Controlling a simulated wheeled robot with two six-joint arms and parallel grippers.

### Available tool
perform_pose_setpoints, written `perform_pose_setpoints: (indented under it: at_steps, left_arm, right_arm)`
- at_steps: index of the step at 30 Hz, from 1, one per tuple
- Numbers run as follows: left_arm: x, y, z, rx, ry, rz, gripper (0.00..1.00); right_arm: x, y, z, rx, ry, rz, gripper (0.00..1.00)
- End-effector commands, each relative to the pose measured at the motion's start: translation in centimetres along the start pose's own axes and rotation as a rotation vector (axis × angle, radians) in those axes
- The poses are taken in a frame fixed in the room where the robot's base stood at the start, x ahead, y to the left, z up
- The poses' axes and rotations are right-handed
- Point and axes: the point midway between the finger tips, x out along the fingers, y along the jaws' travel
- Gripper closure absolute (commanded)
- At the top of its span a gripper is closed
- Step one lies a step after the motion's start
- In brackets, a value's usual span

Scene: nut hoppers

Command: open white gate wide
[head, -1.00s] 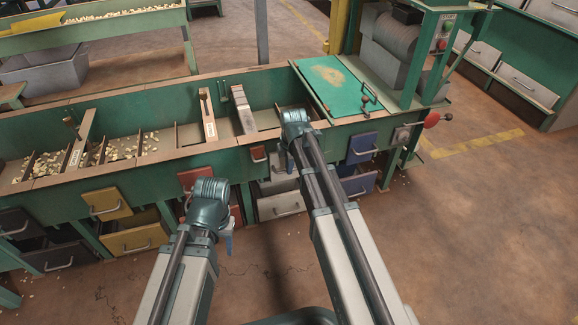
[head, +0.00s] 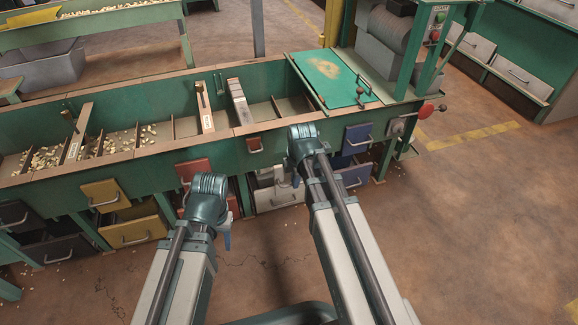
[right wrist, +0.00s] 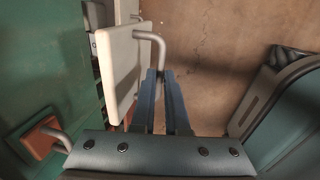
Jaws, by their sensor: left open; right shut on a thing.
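The white gate (right wrist: 124,65) is a pale flat panel with a grey bar handle (right wrist: 156,45), standing out from the green hopper wall in the right wrist view. In the head view, the gate (head: 265,176) is partly hidden behind my right arm. My right gripper (right wrist: 160,74) has its blue fingers closed at the handle's lower end; it also shows small in the head view (head: 295,180). My left gripper (head: 228,238) hangs open and empty, clear of the hoppers; its fingertips are hard to make out.
A white bin (head: 277,198) sits below the white gate. Red (head: 194,171) and yellow (head: 103,194) gates are to the left. Open floor lies at right.

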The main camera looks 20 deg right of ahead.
Motion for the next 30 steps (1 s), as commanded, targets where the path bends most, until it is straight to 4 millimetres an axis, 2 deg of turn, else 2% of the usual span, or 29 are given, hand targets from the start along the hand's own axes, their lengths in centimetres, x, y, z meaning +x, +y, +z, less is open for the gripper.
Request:
perform_pose_setpoints:
  at_steps: [1, 3, 11, 12, 17, 30]
  left_arm:
    - [0.01, 0.00, 0.00, 0.000, 0.000, 0.000, 0.50]
    - [0.01, 0.00, 0.01, 0.000, 0.000, 0.000, 0.50]
    - [0.01, 0.00, 0.01, 0.000, 0.000, 0.000, 0.50]
    - [0.01, 0.00, 0.01, 0.000, 0.000, 0.000, 0.50]
    - [0.01, 0.00, 0.01, 0.000, 0.000, 0.000, 0.50]
    - [-0.44, -0.05, 0.04, 0.000, 0.000, 0.000, 0.50]
  right_arm:
    - [-0.31, -1.64, -0.03, 0.000, 0.000, -0.003, 1.00]
    - [-0.40, -2.14, -0.01, 0.000, 0.000, -0.003, 1.00]
    - [-0.40, -2.18, 0.00, 0.000, 0.000, -0.006, 1.00]
    - [-0.40, -2.19, 0.00, 0.000, 0.000, -0.006, 0.86]
    - [-0.39, -2.12, 0.00, 0.000, 0.000, -0.005, 0.58]
    - [-0.82, -1.86, 0.00, 0.000, 0.000, -0.001, 0.58]
